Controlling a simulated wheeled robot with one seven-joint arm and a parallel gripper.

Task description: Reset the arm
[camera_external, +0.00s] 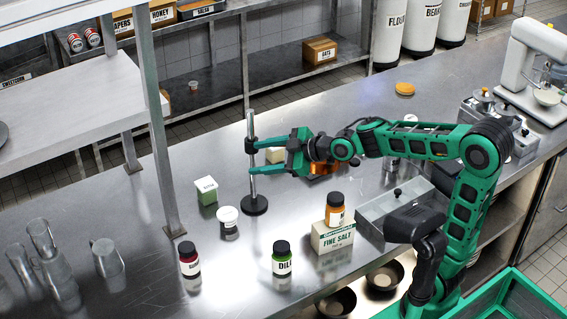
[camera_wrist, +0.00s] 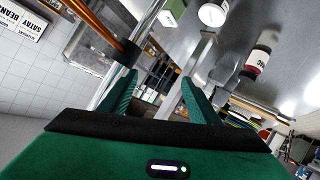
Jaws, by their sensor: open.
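My green gripper (camera_external: 264,156) reaches left over the steel counter, its two fingers spread apart. It is open, and nothing shows held in it. Its fingertips are close to the upright metal rod stand (camera_external: 252,183), which has a round black base and a dark clamp near the top. In the wrist view, both fingers of my gripper (camera_wrist: 158,88) show apart, and the rod with its dark clamp (camera_wrist: 126,52) runs slanted beside the left finger. I cannot tell whether the finger touches the rod. My arm is bent over the counter from the right.
Below my gripper stand a green-and-white box (camera_external: 206,191), a white-lidded jar (camera_external: 228,218) and an orange jar (camera_external: 335,210) on a fine salt box (camera_external: 333,238). Bottles (camera_external: 189,260), (camera_external: 282,260) and glasses (camera_external: 107,260) stand at the front. A shelf post (camera_external: 155,120) rises left. The back counter is mostly clear.

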